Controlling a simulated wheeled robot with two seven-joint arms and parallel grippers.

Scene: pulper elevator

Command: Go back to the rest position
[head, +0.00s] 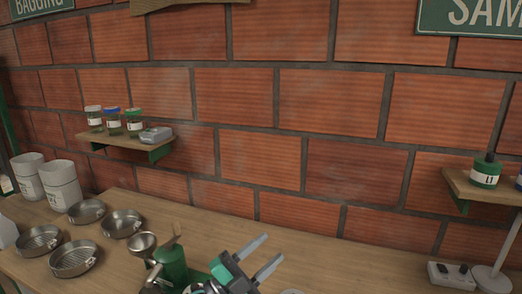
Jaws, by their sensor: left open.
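My left gripper (272,247) is at the bottom centre of the head view, above the wooden counter (330,258). Its two grey fingers stand apart and point up and to the right, with nothing between them. A green device (172,264) with a metal funnel (141,242) stands just left of the gripper. I cannot tell whether the gripper touches it. My right gripper is not in view.
Several round metal pans (73,258) and two white canisters (60,184) stand on the left. A wall shelf (125,141) holds jars. The counter right of the gripper is mostly clear.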

